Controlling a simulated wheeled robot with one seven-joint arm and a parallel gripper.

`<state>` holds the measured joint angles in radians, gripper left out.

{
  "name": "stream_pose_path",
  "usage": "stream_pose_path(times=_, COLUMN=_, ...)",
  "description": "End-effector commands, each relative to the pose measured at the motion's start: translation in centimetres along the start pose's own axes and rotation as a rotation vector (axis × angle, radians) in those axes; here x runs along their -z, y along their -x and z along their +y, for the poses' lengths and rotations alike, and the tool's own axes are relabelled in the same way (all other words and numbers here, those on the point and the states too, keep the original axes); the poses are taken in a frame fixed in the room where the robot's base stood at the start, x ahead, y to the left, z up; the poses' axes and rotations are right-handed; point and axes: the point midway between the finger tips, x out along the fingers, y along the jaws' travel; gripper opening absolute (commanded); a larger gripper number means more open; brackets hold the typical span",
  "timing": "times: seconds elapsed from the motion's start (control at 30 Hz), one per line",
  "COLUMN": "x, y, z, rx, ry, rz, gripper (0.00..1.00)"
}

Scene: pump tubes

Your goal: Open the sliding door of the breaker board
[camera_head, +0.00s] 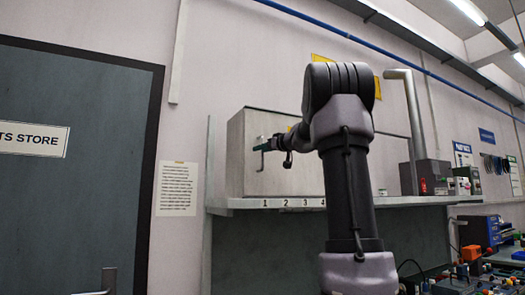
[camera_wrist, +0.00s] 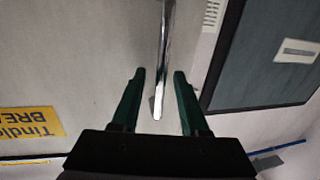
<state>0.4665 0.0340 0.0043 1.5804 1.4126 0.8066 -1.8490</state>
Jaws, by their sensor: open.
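The breaker board (camera_head: 238,150) is a pale grey box on a wall shelf in the head view, its right part behind my arm. Its pale front (camera_wrist: 80,55) fills the left of the wrist view. A shiny upright metal bar, the handle (camera_wrist: 162,60), runs down from the top of the wrist view. My gripper (camera_wrist: 158,75) has its green fingers apart, with the lower end of the handle showing between them. I cannot tell whether either finger touches it. In the head view my gripper (camera_head: 268,146) is at the box's front, left of centre.
The shelf (camera_head: 245,203) carries numbers 1 to 4 on its edge. A dark door (camera_head: 80,180) stands at the left, with a paper notice (camera_head: 176,188) beside it. A grey pipe (camera_head: 408,110) and a grey box (camera_head: 432,175) are to the right. A yellow label (camera_wrist: 30,123) shows in the wrist view.

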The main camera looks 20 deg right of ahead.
Motion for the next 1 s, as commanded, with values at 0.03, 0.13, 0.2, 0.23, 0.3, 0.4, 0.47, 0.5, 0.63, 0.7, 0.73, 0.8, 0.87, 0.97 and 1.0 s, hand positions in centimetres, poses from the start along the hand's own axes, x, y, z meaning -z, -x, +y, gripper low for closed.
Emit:
stream_pose_path(times=0.03, x=0.02, y=-0.06, z=-0.02, rx=0.000, ry=0.000, rz=0.000, gripper=0.44)
stream_pose_path(times=0.13, x=0.03, y=-0.05, z=-0.02, rx=0.000, ry=0.000, rz=0.000, gripper=0.44)
stream_pose_path(times=0.2, x=0.02, y=-0.04, z=-0.03, rx=0.000, ry=0.000, rz=0.000, gripper=0.44)
stream_pose_path(times=0.23, x=0.02, y=-0.04, z=-0.03, rx=0.000, ry=0.000, rz=0.000, gripper=0.41)
stream_pose_path(times=0.3, x=0.02, y=-0.03, z=-0.03, rx=0.000, ry=0.000, rz=0.000, gripper=0.14)
stream_pose_path(times=0.4, x=0.02, y=-0.02, z=-0.03, rx=0.000, ry=0.000, rz=0.000, gripper=0.00)
stream_pose_path(times=0.47, x=0.02, y=-0.02, z=-0.03, rx=0.000, ry=0.000, rz=0.000, gripper=0.00)
stream_pose_path(times=0.5, x=0.02, y=-0.02, z=-0.03, rx=0.000, ry=0.000, rz=0.000, gripper=0.00)
stream_pose_path(times=0.63, x=0.01, y=-0.01, z=-0.02, rx=0.000, ry=0.000, rz=0.000, gripper=0.00)
stream_pose_path(times=0.7, x=0.01, y=-0.01, z=-0.02, rx=0.000, ry=0.000, rz=0.000, gripper=0.00)
stream_pose_path(times=0.73, x=0.01, y=-0.01, z=-0.02, rx=0.000, ry=0.000, rz=0.000, gripper=0.00)
stream_pose_path(times=0.8, x=0.00, y=-0.01, z=-0.02, rx=0.000, ry=0.000, rz=0.000, gripper=0.00)
stream_pose_path(times=0.87, x=0.00, y=-0.01, z=-0.02, rx=0.000, ry=0.000, rz=0.000, gripper=0.00)
stream_pose_path(times=0.97, x=0.00, y=-0.01, z=-0.02, rx=0.000, ry=0.000, rz=0.000, gripper=0.00)
stream_pose_path(times=1.0, x=0.00, y=-0.01, z=-0.02, rx=0.000, ry=0.000, rz=0.000, gripper=0.00)
